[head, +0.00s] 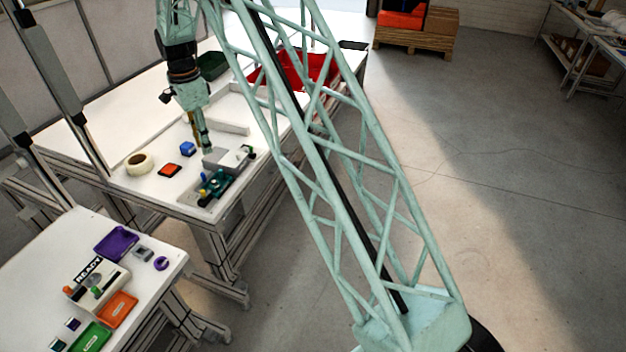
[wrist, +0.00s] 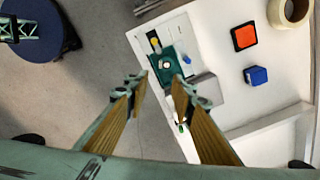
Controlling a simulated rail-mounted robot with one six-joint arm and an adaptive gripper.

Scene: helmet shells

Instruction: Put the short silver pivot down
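My gripper (wrist: 158,80) is open in the wrist view, its two fingers well apart with nothing visible gripped between them. In the head view my gripper (head: 207,147) points down over the white table, close to a grey block. A teal fixture (head: 216,186) with small yellow, blue and dark knobs sits near the table's front corner. The teal fixture (wrist: 166,66) also shows beyond the fingertips in the wrist view, with a small pale round part on it. I cannot tell whether that part is the short silver pivot.
The grey block (head: 228,158) stands beside the fixture. An orange-red square (head: 169,170), a blue block (head: 187,148) and a tape roll (head: 139,164) lie to the left. A red bin (head: 308,70) is farther back. A nearer table (head: 40,262) holds coloured trays and a READY box.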

